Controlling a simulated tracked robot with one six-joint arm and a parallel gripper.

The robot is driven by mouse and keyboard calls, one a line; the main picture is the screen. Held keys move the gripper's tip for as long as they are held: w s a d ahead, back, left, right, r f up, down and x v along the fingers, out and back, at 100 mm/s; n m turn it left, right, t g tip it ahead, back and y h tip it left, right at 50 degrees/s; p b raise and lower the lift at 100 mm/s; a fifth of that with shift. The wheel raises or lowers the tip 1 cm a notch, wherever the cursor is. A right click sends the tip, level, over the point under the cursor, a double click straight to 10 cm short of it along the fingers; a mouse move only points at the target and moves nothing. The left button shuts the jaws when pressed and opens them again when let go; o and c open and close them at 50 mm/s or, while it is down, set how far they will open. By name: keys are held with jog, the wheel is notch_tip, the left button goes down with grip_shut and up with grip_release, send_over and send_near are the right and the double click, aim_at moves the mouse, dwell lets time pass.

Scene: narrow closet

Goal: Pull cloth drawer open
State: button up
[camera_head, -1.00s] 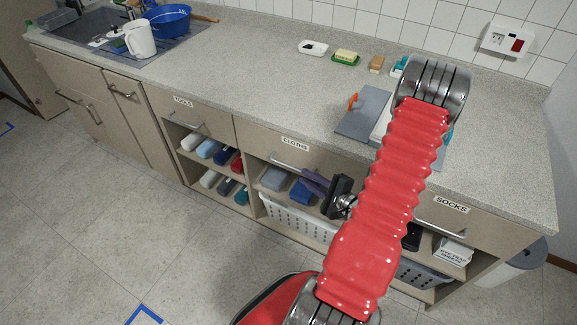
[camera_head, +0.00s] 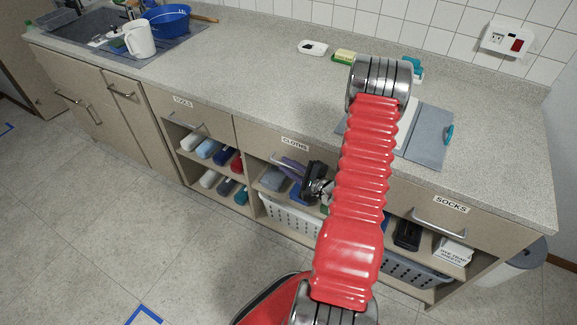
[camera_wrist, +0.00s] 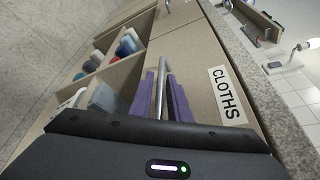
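The drawer labelled CLOTHS (camera_head: 258,139) is a beige front under the counter, flush with its neighbours, so it looks shut. Its metal bar handle (camera_wrist: 164,50) runs between the two purple fingers of my gripper (camera_wrist: 161,76) in the wrist view. The fingers stand on either side of the bar, with a narrow gap showing, so my gripper looks open around it. In the head view my gripper (camera_head: 284,165) is at the handle, and my red arm hides the drawer's right part. The CLOTHS label (camera_wrist: 227,95) also shows in the wrist view.
Open shelves below hold rolled cloths and a white basket (camera_head: 290,218). The counter (camera_head: 250,85) is above. The floor in front is clear.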

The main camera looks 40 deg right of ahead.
jog(key=shift+c, duration=0.3)
grip_shut()
dwell(1.1)
